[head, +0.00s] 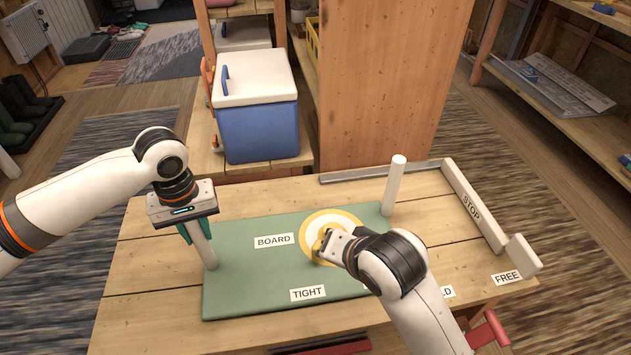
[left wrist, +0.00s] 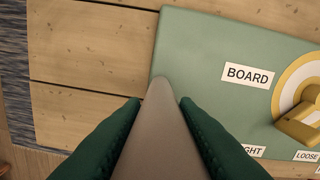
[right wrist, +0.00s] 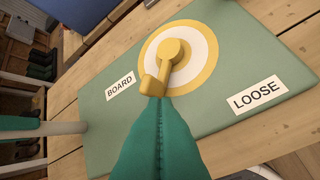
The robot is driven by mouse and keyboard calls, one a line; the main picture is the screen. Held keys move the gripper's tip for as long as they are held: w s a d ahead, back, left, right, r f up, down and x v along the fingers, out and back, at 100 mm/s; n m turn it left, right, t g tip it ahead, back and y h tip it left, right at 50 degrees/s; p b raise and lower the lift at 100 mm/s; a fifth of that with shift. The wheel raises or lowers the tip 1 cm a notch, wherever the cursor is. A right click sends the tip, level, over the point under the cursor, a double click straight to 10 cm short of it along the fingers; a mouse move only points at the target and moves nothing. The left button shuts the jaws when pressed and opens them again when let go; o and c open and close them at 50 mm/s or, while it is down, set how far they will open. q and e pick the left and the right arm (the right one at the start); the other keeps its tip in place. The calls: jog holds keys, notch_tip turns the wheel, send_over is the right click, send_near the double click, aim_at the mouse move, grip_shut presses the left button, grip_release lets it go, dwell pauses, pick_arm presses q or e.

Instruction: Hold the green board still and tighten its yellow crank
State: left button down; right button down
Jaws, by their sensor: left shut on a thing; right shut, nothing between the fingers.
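The green board (head: 245,275) lies flat on the wooden table, with labels BOARD, TIGHT and LOOSE. A yellow crank (right wrist: 172,52) sits on a white disc with a yellow ring (right wrist: 205,42). My left gripper (head: 197,235) is shut on the white post (head: 205,250) at the board's left side; the post also shows between its green fingers in the left wrist view (left wrist: 160,125). My right gripper (right wrist: 155,112) is shut and empty, its green fingertips at the handle end of the crank. I cannot tell if they touch. In the head view my right wrist partly covers the crank (head: 321,240).
A second white post (head: 394,185) stands at the board's far right corner. A rail marked STOP (head: 473,205) edges the table's right side, near a FREE label (head: 507,277). A blue cooler (head: 257,115) stands behind. Bare table lies right of the board.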

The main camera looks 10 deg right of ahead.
pick_arm(q)
jog(key=shift+s+f, duration=0.2)
jog(key=shift+f, duration=0.1)
jog(key=c, duration=1.6)
grip_release()
jog(key=shift+d+r, duration=0.1)
jog(key=o, duration=0.6)
jog(key=shift+w, duration=0.2)
jog(key=shift+c, duration=0.2)
jog(key=shift+r, duration=0.1)
notch_tip(320, 180, up, 12)
